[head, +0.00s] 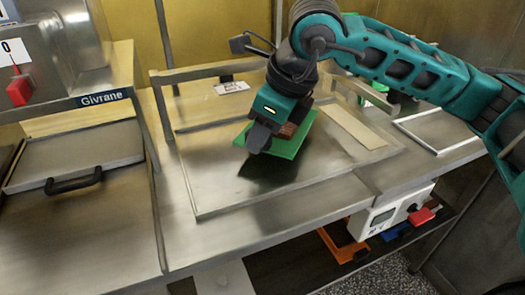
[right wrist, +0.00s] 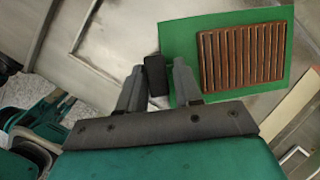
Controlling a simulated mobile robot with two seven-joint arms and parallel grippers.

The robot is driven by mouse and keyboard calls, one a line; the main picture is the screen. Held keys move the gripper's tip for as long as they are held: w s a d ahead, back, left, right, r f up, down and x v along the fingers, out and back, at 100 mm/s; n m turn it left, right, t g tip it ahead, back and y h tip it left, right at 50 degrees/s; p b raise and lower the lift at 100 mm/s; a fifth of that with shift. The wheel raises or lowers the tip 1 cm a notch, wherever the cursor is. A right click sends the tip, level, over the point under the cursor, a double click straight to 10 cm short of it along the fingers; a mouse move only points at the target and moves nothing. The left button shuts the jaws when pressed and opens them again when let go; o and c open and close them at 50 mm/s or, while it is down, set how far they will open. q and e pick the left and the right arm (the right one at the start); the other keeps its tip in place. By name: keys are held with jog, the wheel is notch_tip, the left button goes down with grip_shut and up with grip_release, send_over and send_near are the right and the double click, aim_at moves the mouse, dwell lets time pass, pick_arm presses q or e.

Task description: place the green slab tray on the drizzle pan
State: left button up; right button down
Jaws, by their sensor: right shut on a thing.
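The green slab tray (head: 290,147) is a flat green plate carrying a brown ridged slab (right wrist: 243,55). My right gripper (head: 260,138) is shut on the tray's black handle (right wrist: 155,75), which sits between the two fingers (right wrist: 156,68) in the right wrist view. The tray is over a wide, shallow metal pan (head: 215,190), which looks like the drizzle pan. A dark shadow or reflection lies below the tray's front edge, so it seems a little above the pan; the exact gap is hard to tell. My left gripper is out of view.
A beige strip (head: 360,134) lies at the pan's right side. A metal frame with posts and a small card (head: 231,88) stand behind the pan. A lidded machine marked Givrane (head: 75,160) is at left. A white control box (head: 390,213) hangs below the front edge.

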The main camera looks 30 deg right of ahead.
aim_at(263, 150)
notch_tip(263, 150, down, 4)
jog(key=shift+b, duration=0.3)
jog(key=c, duration=0.8)
grip_release()
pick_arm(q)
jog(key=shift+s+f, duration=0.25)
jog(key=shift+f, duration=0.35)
pick_arm(e)
jog(key=shift+o, duration=0.2)
jog(key=shift+r, duration=0.1)
pick_arm(q)
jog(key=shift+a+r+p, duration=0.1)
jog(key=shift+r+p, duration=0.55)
jog(key=shift+p, duration=0.25)
pick_arm(e)
jog(key=v, duration=1.2)
